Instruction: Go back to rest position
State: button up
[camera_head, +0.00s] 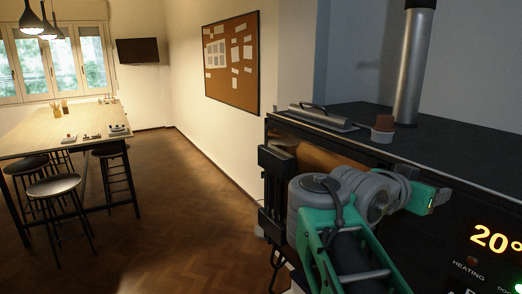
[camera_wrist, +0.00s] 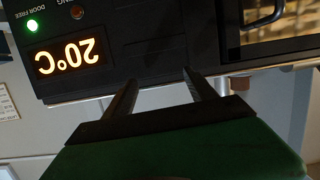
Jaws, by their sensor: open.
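My gripper (camera_head: 431,199) is raised in front of the black kiln (camera_head: 480,185) in the head view, with my green and grey arm reaching up from the bottom. In the wrist view, which looks upside down, the two dark fingers of my gripper (camera_wrist: 158,79) are spread apart with nothing between them. The kiln front (camera_wrist: 155,45) lies beyond the fingertips. Its display (camera_wrist: 70,58) reads 20°C, and a green light (camera_wrist: 32,25) glows by the words DOOR FREE.
On the kiln top stand a small reddish-brown pot with a pale base (camera_head: 382,130), a flat metal piece with a handle (camera_head: 322,116) and a metal pipe (camera_head: 408,70). A wooden table (camera_head: 70,125) with stools (camera_head: 55,187) stands at left. The floor between is clear.

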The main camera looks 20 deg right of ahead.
jog(key=w+a+f+n+t+y, duration=0.1)
jog(key=w+a+f+n+y, duration=0.3)
jog(key=a+f, duration=0.4)
jog(key=w+a+f+n+t+y, duration=0.1)
jog(key=w+a+f+n+y, duration=0.3)
jog(key=f, duration=0.7)
jog(key=s+a+f+n+y, duration=0.1)
jog(key=a+f+n+y, duration=0.1)
jog(key=a, duration=0.6)
jog(key=s+a+f+n+y, duration=0.1)
jog(key=a+f+n+y, duration=0.1)
jog(key=a+f, duration=0.3)
jog(key=s+a+f+n+g+y, duration=0.1)
jog(key=a+f+n+y, duration=0.1)
jog(key=a, duration=0.8)
notch_tip(320, 180, down, 2)
jog(key=shift+s+a+n+y, duration=0.35)
jog(key=shift+s+n+y, duration=0.05)
jog(key=shift+n, duration=0.4)
